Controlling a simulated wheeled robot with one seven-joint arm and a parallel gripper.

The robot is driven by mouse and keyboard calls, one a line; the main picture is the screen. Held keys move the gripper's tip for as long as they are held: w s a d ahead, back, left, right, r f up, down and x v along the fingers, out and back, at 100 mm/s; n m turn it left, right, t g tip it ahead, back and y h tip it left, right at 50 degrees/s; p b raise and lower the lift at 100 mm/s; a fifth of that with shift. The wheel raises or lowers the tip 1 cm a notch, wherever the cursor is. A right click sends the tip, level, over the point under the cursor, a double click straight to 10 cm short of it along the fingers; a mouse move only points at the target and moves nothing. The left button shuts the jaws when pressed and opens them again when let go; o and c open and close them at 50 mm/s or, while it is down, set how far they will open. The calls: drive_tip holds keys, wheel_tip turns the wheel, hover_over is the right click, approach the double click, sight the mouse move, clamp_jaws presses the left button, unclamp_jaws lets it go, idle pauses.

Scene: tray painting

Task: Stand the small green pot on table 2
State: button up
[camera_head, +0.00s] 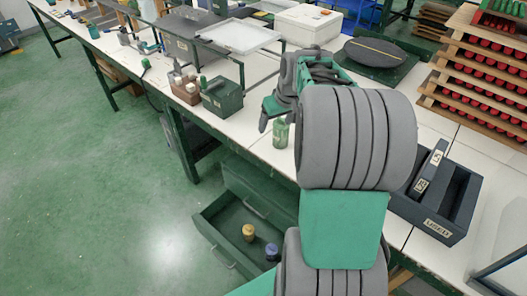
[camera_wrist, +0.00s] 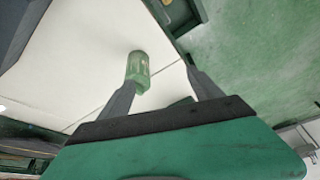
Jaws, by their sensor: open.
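The small green pot (camera_head: 281,133) stands upright on the white table top (camera_head: 258,150), close to the table's front edge. It also shows in the wrist view (camera_wrist: 138,68), beside the tip of the left finger. My gripper (camera_wrist: 158,76) is open, with its fingers spread and nothing held. The pot lies toward the left finger, and I cannot tell if the two touch. In the head view my gripper is just above and behind the pot, partly hidden by my arm. No table number is readable.
Below the table edge an open green drawer (camera_head: 203,226) holds a yellow pot (camera_head: 248,232) and a blue pot (camera_head: 271,251). A dark green box (camera_head: 222,98) stands left of the green pot. A dark crate marked "USED" (camera_head: 437,229) stands right of my arm.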

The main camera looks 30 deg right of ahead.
drive_tip(key=s+a+r, duration=0.1)
drive_tip(key=s+a, duration=0.3)
drive_tip(key=a, duration=0.4)
drive_tip(key=s+a+r, duration=0.1)
drive_tip(key=s+a, duration=0.3)
drive_tip(key=a, duration=0.4)
drive_tip(key=s+a+f+g, duration=0.1)
drive_tip(key=s+a+f, duration=0.2)
drive_tip(key=s+a, duration=0.3)
drive_tip(key=s, duration=0.3)
drive_tip(key=shift+s+n, duration=0.3)
drive_tip(key=shift+n, duration=0.1)
drive_tip(key=shift+c, duration=0.2)
